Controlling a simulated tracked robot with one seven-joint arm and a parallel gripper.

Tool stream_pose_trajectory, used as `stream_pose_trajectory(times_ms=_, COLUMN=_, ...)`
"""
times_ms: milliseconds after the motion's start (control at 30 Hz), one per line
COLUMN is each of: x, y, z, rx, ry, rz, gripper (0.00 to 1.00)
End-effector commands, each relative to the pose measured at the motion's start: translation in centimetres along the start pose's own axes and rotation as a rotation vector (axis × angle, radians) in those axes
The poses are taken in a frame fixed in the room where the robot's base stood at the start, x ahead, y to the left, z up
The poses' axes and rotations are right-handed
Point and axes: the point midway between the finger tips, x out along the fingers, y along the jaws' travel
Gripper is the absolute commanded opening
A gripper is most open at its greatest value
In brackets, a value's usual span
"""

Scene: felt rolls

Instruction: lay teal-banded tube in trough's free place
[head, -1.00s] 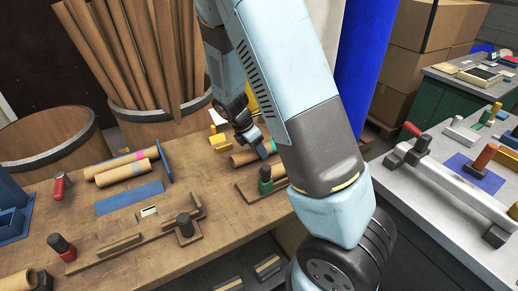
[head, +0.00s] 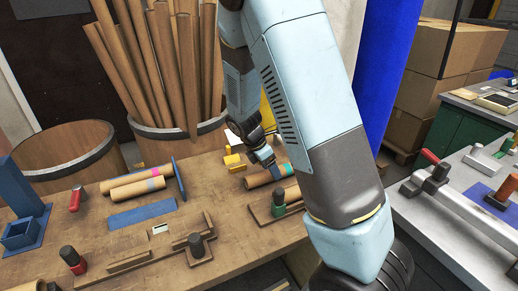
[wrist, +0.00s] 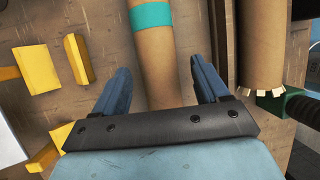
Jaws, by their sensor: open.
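The teal-banded tube (head: 262,179) lies on the wooden bench, a brown cylinder with a teal band near one end. The wrist view shows this tube (wrist: 156,48) running between my fingers, its band at the top. My gripper (wrist: 160,68) is open, one blue finger on each side of the tube with small gaps. In the head view my gripper (head: 271,162) is right at the tube. Trough walls are hard to make out there.
Yellow blocks (head: 233,162) sit left of the tube. A board with a green clamp (head: 279,199) is in front of it. Another tube (wrist: 262,45) is close right of my gripper. A flat blue strip (head: 141,214) and wooden fixtures (head: 187,242) lie at left.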

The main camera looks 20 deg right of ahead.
Motion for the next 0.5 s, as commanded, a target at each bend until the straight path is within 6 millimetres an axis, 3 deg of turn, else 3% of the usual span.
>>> stream_pose_trajectory(times_ms=500, x=-9.5, y=-0.1, z=-0.4, rx=0.0, ry=0.001, rz=0.003, gripper=0.74)
